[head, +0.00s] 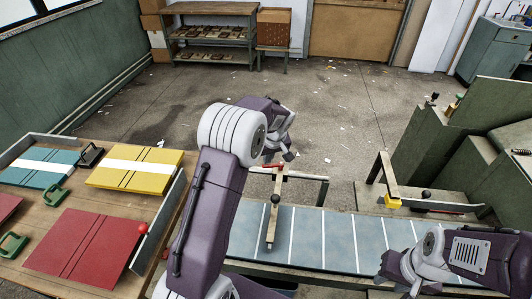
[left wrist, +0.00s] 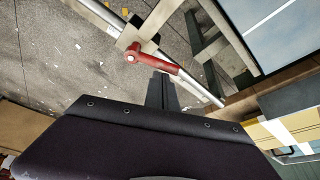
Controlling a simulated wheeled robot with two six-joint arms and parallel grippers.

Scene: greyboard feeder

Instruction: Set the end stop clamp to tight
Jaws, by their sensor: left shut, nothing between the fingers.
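The end stop (head: 279,185) is a pale bar over the blue-grey belt, with a black ball knob. At its far end is a red clamp lever (head: 270,166). In the left wrist view the red lever (left wrist: 152,57) sits on a pale block (left wrist: 137,39) on a metal rail, its arm slanting down to the right. My left gripper (head: 289,155) is shut and empty, just beside the lever; its dark fingers (left wrist: 162,90) lie close below the lever's arm. Whether they touch is unclear. My right gripper (head: 388,266) is low at the right, its fingers not clear.
A wooden table (head: 75,150) at left holds red, yellow and teal boards and green-handled tools. The belt (head: 340,238) runs beneath both arms. A second pale bar with a yellow block (head: 392,201) stands at right by green machine housings (head: 440,140). The floor behind is open.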

